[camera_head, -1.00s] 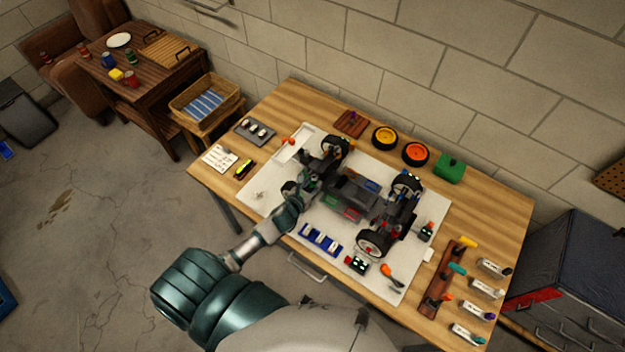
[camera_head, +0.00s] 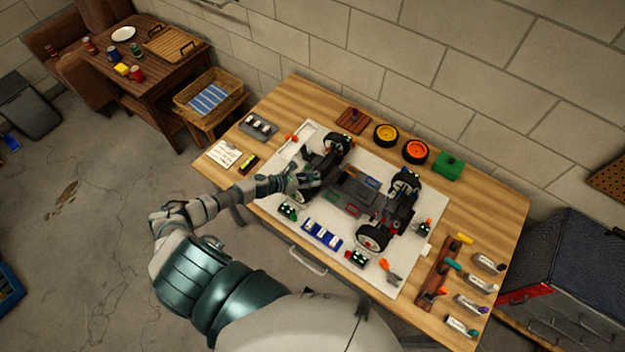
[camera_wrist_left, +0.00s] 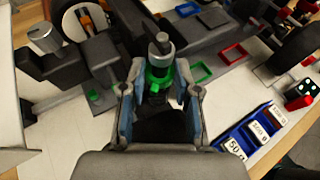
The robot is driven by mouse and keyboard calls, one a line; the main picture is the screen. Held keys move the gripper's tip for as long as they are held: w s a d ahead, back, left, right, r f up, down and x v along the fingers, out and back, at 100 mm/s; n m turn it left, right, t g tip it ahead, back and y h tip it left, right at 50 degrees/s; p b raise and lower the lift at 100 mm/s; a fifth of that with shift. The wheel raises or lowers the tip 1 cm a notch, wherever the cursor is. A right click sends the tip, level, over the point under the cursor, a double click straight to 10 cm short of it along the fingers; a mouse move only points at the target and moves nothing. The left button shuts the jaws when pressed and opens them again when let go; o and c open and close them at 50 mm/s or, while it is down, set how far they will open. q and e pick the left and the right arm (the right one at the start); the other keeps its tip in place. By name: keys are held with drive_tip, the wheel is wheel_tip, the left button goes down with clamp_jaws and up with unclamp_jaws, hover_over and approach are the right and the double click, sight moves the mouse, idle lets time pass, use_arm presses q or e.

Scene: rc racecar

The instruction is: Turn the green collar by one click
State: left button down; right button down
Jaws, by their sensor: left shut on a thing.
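The green collar (camera_wrist_left: 158,76) sits on a dark grey upright shock-like part of the car, in the middle of the left wrist view. My left gripper (camera_wrist_left: 160,92) has its two fingers on either side of the collar and is shut on it. In the head view my left gripper (camera_head: 312,180) reaches the left part of the black RC car (camera_head: 352,190). The arm hides part of the car there, and the collar cannot be made out in that view. My right gripper is not in view.
A blue tray of labelled weights (camera_head: 321,234) lies on the white mat in front of the car. A wooden tool rack (camera_head: 437,277) is at the right.

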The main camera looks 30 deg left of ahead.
use_arm(q)
drive_tip(key=shift+w+a, duration=0.1)
drive_tip(key=shift+a, duration=0.05)
idle(0.3)
drive_tip(key=c, duration=0.8)
unclamp_jaws()
drive_tip(key=shift+c, duration=0.2)
drive_tip(key=v, duration=1.2)
drive_tip(key=shift+a, duration=0.25)
drive_tip(key=shift+w+f, duration=0.1)
drive_tip(key=shift+f, duration=0.05)
